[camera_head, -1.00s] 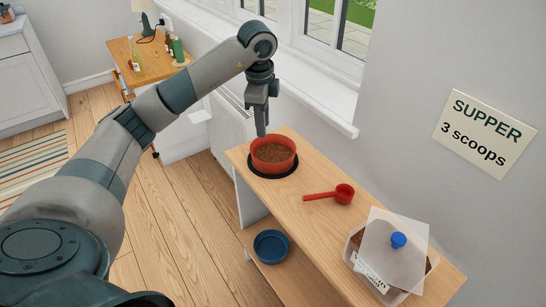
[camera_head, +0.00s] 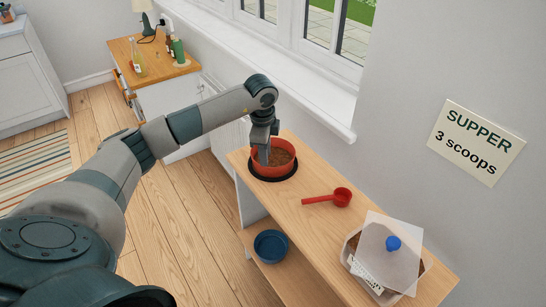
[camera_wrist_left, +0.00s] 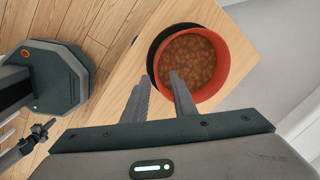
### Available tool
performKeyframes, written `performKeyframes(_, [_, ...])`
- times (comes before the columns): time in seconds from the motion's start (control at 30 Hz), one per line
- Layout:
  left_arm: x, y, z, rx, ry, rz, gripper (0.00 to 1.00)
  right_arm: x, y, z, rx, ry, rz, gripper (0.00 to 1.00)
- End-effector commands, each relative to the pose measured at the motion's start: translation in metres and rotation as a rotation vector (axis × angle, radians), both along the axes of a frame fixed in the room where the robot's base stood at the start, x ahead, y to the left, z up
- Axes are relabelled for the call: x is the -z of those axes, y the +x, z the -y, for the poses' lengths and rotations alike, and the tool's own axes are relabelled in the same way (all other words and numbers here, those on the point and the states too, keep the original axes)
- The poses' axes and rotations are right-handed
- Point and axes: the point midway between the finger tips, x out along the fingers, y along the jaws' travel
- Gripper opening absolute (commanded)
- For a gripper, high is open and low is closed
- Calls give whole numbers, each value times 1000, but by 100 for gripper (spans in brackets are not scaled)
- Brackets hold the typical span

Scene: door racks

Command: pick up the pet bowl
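The pet bowl (camera_head: 284,170) is red, filled with brown kibble, and stands on a round black mat (camera_head: 258,177) at the far end of the wooden rack top. It also shows in the left wrist view (camera_wrist_left: 212,95). My left gripper (camera_head: 263,158) is down at the bowl's near-left rim. In the left wrist view my left gripper (camera_wrist_left: 160,77) is open, one finger outside the bowl and one over the kibble, with the rim between them. Contact with the rim cannot be told. A small dark jointed part, perhaps my right gripper (camera_wrist_left: 38,132), shows at the lower left there.
A red scoop (camera_head: 330,198) lies on the rack top (camera_head: 310,225). A clear bin (camera_head: 380,270) of kibble with a tilted lid and blue knob stands at the near end. A blue bowl (camera_head: 271,246) sits on the lower shelf. The wall and window sill run close behind.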

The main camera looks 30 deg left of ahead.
Motion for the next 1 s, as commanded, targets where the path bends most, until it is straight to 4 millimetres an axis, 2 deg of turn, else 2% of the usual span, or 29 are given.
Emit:
performKeyframes(0.2, [14,2,0,1,1,1,25,-5,1,0,-1,0,2,0])
performKeyframes(0.5, [15,2,0,1,0,1,25,-5,-1,-1,-3,0,-1,0])
performKeyframes(0.67, [19,2,0,1,0,-1,25,-11,-1,-1,-3,0,-2,0])
performKeyframes(0.9, [44,3,2,0,0,-2,25,-30,-2,-2,-2,1,-3,0])
performKeyframes(1.0, [57,5,1,0,-1,-2,25,-33,-3,-2,-2,2,-5,0])
